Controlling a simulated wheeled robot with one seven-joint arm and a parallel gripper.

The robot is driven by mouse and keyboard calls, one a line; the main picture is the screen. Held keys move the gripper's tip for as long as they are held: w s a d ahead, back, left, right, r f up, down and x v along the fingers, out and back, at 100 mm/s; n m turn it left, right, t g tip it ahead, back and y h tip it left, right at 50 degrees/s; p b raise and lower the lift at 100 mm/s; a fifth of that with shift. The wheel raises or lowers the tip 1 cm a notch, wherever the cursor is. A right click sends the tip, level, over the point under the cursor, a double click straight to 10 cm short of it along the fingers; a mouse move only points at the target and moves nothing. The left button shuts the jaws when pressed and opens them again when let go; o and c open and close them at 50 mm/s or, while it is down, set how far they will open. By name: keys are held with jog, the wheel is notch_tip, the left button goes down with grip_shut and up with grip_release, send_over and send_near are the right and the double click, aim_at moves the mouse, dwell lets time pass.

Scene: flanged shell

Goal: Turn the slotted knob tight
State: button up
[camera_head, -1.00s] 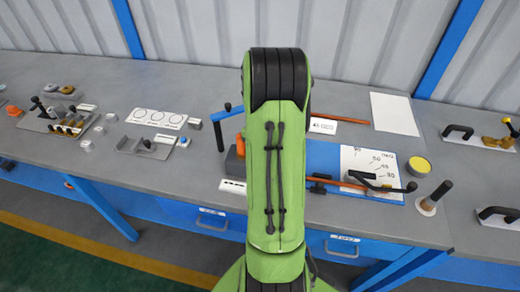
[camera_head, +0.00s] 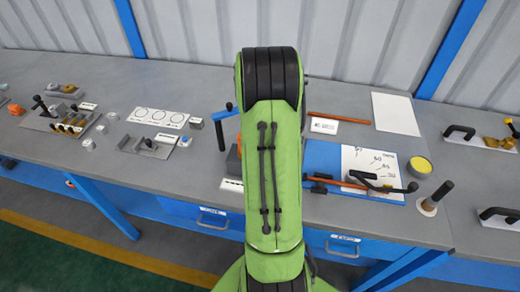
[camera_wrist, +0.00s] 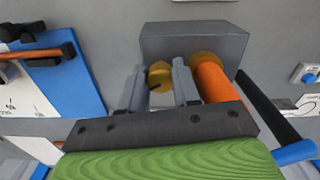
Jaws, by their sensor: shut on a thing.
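The slotted knob (camera_wrist: 161,73) is a small brass disc with a dark slot, on the front of a grey block (camera_wrist: 195,42) in the wrist view. My gripper (camera_wrist: 159,78) has one grey finger on each side of the knob and is shut on it. An orange cylinder (camera_wrist: 214,82) with a brass collar sticks out of the same block, just right of the right finger. In the head view my green arm hides the gripper and the knob. Part of the grey block (camera_head: 233,161) shows left of the arm.
A blue-handled crank (camera_head: 222,117) stands left of my arm. To the right lie a blue board with a white dial sheet (camera_head: 358,160), a black lever (camera_head: 384,184), a yellow-topped tin (camera_head: 420,167) and an upright dark handle (camera_head: 437,195). Bench space shows at the back left.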

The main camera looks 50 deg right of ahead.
jog(key=shift+m, duration=0.3)
jog(key=o, duration=1.1)
jog(key=shift+c, duration=0.2)
jog(key=shift+r, duration=0.1)
notch_tip(320, 180, up, 8)
jog(key=p, duration=0.6)
jog(key=shift+f, duration=0.2)
jog(key=shift+s+d+r, duration=0.1)
jog(key=shift+r, duration=0.15)
